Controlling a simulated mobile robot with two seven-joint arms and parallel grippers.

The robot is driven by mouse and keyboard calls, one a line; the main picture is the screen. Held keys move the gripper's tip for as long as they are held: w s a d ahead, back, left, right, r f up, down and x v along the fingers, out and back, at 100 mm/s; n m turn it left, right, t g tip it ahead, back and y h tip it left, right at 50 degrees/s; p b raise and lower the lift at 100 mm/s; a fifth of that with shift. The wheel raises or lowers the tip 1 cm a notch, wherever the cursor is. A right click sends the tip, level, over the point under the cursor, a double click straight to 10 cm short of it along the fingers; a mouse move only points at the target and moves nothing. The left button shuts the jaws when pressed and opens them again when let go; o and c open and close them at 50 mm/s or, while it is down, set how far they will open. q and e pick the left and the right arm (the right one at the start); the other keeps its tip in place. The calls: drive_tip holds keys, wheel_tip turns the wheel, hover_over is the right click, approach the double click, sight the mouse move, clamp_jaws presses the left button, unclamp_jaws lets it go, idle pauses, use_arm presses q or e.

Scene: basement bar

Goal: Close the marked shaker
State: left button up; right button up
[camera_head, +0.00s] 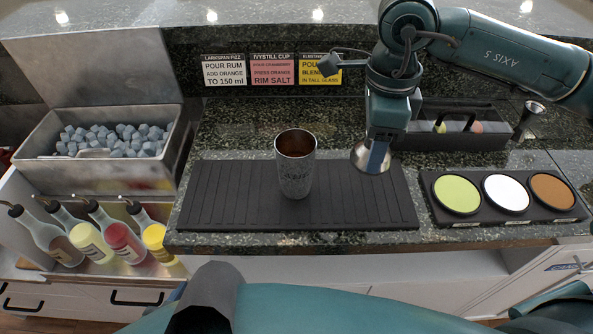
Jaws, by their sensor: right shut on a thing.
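The metal shaker cup (295,172) stands upright and open on the black ribbed bar mat (225,205). Faint dark marking shows on its side, and dark brownish contents or shading shows inside its mouth. My right gripper (378,140) points down to the right of the cup and is shut on a silvery metal piece that looks like the shaker's lid (371,158). The lid is apart from the cup, above the right part of the mat. The fingertips are partly hidden by the gripper's body. My left gripper is not in view.
An ice bin (110,180) with an open lid stands at left, above several bottles (125,243). Three recipe cards (272,70) line the back. A black caddy (470,142), a jigger (530,115) and a three-dish rimming tray (505,212) stand at right.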

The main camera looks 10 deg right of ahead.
sight(358, 149)
drive_tip(key=n, duration=0.5)
drive_tip(key=shift+w+a+f+n, duration=0.1)
drive_tip(key=shift+a+f+n, duration=0.2)
drive_tip(key=n, duration=0.5)
drive_tip(key=shift+w+a+f, duration=0.1)
drive_tip(key=shift+a+f, duration=0.15)
drive_tip(key=shift+f, duration=0.1)
drive_tip(key=n, duration=0.5)
drive_tip(key=shift+w+a+f+n, duration=0.1)
drive_tip(key=shift+a+f+n, duration=0.15)
drive_tip(key=shift+n, duration=0.05)
drive_tip(key=n, duration=0.6)
drive_tip(key=shift+a+f, duration=0.3)
drive_tip(key=shift+f, duration=0.1)
